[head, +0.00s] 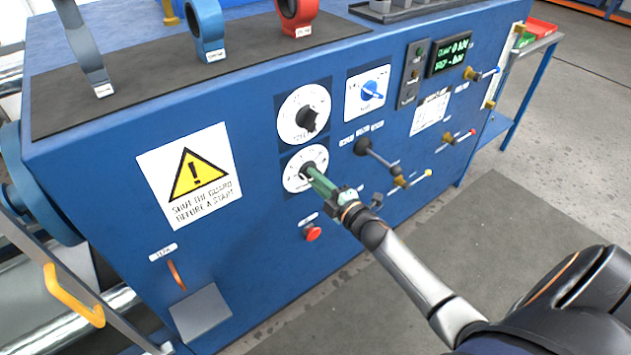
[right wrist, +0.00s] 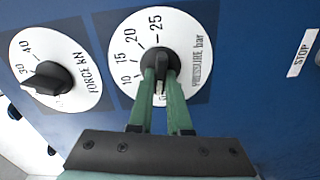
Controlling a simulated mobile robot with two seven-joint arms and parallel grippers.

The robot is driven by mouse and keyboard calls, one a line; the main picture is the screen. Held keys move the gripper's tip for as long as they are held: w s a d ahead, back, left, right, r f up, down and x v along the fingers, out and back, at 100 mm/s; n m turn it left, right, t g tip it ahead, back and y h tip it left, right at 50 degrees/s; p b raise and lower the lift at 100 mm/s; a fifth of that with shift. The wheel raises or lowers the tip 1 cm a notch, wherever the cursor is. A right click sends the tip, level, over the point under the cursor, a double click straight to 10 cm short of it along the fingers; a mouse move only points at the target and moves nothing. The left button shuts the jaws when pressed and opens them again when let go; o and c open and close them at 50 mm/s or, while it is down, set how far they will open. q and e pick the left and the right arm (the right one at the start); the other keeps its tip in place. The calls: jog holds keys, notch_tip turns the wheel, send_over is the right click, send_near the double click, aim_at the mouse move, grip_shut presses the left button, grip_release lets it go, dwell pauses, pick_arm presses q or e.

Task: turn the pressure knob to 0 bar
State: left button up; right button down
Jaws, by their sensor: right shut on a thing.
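The pressure knob (right wrist: 160,60) is black and sits on a white round dial marked "PRESSURE bar" (right wrist: 200,62). In the head view this is the lower dial (head: 293,181) on the blue panel. My right gripper (right wrist: 160,75) has its green fingers shut on the knob, one on each side. In the head view the gripper (head: 308,171) reaches the dial from the lower right and hides most of the knob. The numbers 10, 15, 20 and 25 show in the right wrist view. A pale mark on the knob shows between the fingers. The exact reading is hidden. My left gripper is out of view.
The force knob (head: 306,118) on its dial is just above. A blue-handled selector (head: 370,90) is to the right, and a black lever (head: 375,152) projects below it. A red stop button (head: 312,233) lies below the gripper. A lit display (head: 449,54) is at upper right.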

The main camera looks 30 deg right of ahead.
jog(key=shift+f+n+b, duration=0.1)
jog(key=shift+n+b, duration=0.2)
jog(key=shift+n, duration=0.8)
jog(key=c, duration=0.9)
grip_release()
jog(key=shift+o, duration=0.2)
jog(key=s+d, duration=0.1)
jog(key=s, duration=1.1)
jog(key=shift+s, duration=0.3)
